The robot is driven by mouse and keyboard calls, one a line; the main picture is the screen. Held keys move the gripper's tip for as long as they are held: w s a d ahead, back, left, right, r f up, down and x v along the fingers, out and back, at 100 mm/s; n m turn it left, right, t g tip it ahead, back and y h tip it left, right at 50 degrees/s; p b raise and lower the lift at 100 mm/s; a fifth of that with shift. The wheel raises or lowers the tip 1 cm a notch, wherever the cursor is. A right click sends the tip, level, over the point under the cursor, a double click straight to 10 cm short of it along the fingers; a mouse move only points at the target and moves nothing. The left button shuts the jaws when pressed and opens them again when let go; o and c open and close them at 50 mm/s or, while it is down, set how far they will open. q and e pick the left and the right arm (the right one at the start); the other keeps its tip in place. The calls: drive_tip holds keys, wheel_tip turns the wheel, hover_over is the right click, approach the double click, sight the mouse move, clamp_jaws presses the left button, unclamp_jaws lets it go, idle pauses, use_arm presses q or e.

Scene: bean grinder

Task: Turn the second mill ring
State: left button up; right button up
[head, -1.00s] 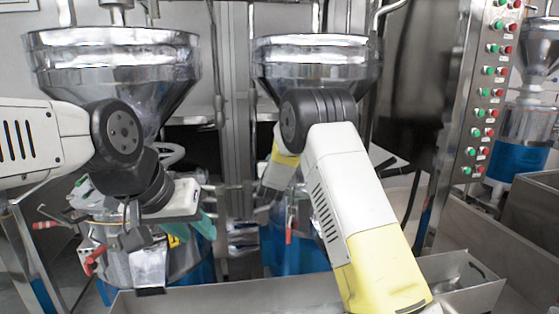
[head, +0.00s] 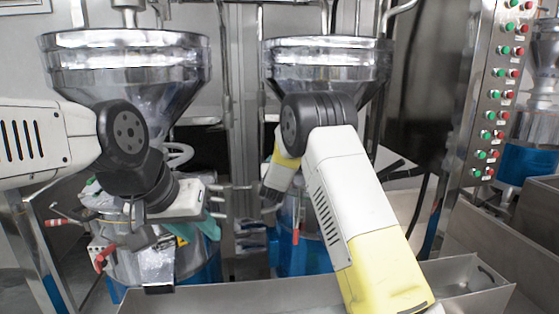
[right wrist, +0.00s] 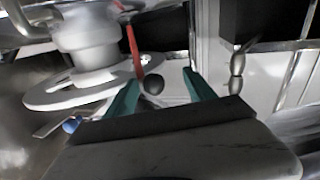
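The second mill is the one at the centre of the head view, with a steel hopper (head: 327,62) above a blue lower body (head: 290,258). My right forearm hides much of its middle. In the right wrist view a pale round ring (right wrist: 75,94) surrounds a metal neck, with a red lever (right wrist: 134,52) beside it. My right gripper (right wrist: 161,76) is open, its teal fingers apart, with a dark ball knob (right wrist: 153,84) seen between them; contact cannot be told. My left gripper (head: 208,228) is by the first mill, its fingers mostly hidden.
The first mill's hopper (head: 125,65) stands at the left. A button panel (head: 497,95) is on the right. A steel trough (head: 240,297) runs along the front. Vertical pipes stand between the mills.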

use_arm(q)
drive_tip(key=shift+d, duration=0.25)
use_arm(e)
drive_tip(key=shift+w+d+r, duration=0.25)
drive_tip(key=shift+d, duration=0.2)
drive_tip(key=shift+w+d+r, duration=0.2)
drive_tip(key=shift+d+r, duration=0.05)
drive_tip(key=shift+d, duration=0.15)
drive_tip(key=shift+s+a+f, duration=0.15)
drive_tip(key=shift+s+a, duration=0.05)
drive_tip(key=shift+s+d+f, duration=0.3)
drive_tip(key=shift+s, duration=0.35)
use_arm(q)
drive_tip(key=shift+w+d+f, duration=0.15)
drive_tip(key=shift+w, duration=0.65)
use_arm(e)
drive_tip(key=s+a, duration=0.2)
drive_tip(key=s, duration=0.5)
drive_tip(key=shift+a, duration=0.1)
